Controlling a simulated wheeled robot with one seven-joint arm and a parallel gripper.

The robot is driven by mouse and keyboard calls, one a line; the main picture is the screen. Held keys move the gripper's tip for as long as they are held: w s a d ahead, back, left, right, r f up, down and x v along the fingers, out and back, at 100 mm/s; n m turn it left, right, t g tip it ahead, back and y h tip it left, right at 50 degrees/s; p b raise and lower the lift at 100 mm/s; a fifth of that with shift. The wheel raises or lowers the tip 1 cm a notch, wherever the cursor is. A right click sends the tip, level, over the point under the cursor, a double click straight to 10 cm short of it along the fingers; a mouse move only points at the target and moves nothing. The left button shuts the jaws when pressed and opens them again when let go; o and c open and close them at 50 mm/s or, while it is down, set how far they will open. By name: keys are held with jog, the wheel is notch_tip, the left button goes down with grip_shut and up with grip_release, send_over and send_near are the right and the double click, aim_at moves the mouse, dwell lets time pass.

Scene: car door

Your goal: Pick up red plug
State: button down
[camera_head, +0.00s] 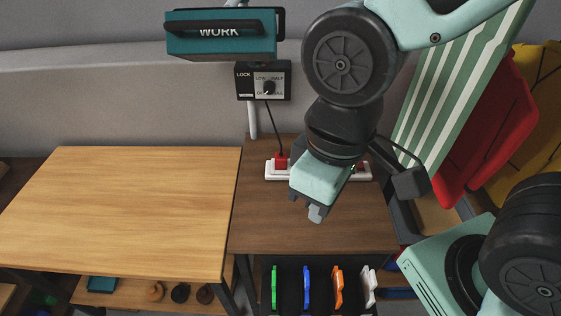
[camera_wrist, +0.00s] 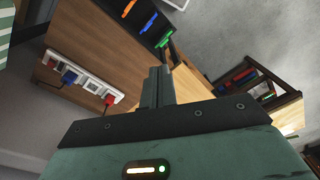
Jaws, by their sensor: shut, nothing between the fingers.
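A white power strip (camera_head: 271,171) lies at the back of the dark brown table. A red plug (camera_head: 281,159) with a black cable sits upright at its left end. In the wrist view, this plug (camera_wrist: 109,99) is at the strip's near right end. A second red plug (camera_wrist: 52,63) and a blue plug (camera_wrist: 68,77) sit towards the strip's other end. My gripper (camera_head: 315,213) is above the table, in front of the strip and right of the cabled plug, hiding the strip's middle. Its fingers (camera_wrist: 157,86) are together and empty, apart from the plugs.
A control box (camera_head: 264,80) with a knob and a teal WORK lamp (camera_head: 222,33) are above the strip. A light wooden table (camera_head: 120,210) is at left. Coloured items stand in a rack (camera_head: 320,290) below the front edge. Striped and red panels (camera_head: 485,125) lean at right.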

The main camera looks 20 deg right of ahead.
aim_at(281, 155)
jog(key=c, duration=2.1)
grip_release()
jog(key=shift+c, duration=0.2)
